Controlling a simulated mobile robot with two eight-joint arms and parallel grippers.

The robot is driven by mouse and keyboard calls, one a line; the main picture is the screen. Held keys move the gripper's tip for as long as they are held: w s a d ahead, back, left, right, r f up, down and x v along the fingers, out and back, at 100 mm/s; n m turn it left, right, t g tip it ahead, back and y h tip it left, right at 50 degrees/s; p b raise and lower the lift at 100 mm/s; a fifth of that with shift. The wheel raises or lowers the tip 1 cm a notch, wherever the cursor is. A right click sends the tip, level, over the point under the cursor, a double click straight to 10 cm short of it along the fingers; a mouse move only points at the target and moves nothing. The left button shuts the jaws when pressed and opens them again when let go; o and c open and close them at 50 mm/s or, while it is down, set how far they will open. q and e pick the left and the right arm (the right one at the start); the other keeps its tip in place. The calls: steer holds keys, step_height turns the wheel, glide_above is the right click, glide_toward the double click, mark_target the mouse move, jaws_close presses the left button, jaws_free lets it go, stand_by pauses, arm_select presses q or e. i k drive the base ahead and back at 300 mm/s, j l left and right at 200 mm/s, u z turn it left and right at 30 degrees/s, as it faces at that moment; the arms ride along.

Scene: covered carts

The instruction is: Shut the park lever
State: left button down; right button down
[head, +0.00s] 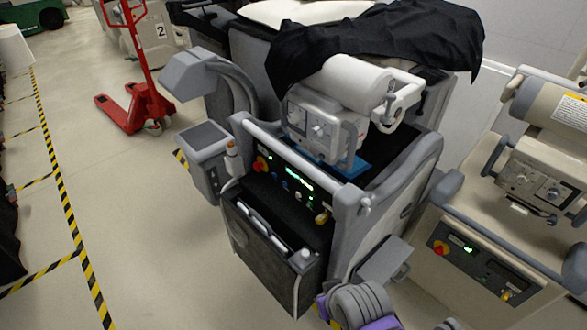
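A grey cart (345,215) stands in the middle of the head view, its control panel facing me. The panel has green-lit displays (299,174), a red knob with a yellow surround (261,164) at its left end and a small yellow knob or lever tip (322,217) at its lower right. I cannot tell for sure which part is the park lever, or whether it is open or shut. A grey and purple ribbed part shows at the bottom edge, apparently part of my arm. Neither gripper's fingers can be seen, and nothing is seen touching the panel.
A grey bar (300,157) runs above the panel, and a dark front box (270,248) sits below it. A black cloth (375,38) lies over the back. A beige machine (495,225) stands close on the right. A red pallet jack (138,95) stands back left. The left floor is clear.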

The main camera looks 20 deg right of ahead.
mark_target(366, 202)
steer(key=k+z, duration=0.1)
steer(key=z, duration=0.3)
steer(key=k+z, duration=0.1)
steer(key=z, duration=0.35)
steer(key=k+z, duration=0.1)
steer(key=z, duration=0.3)
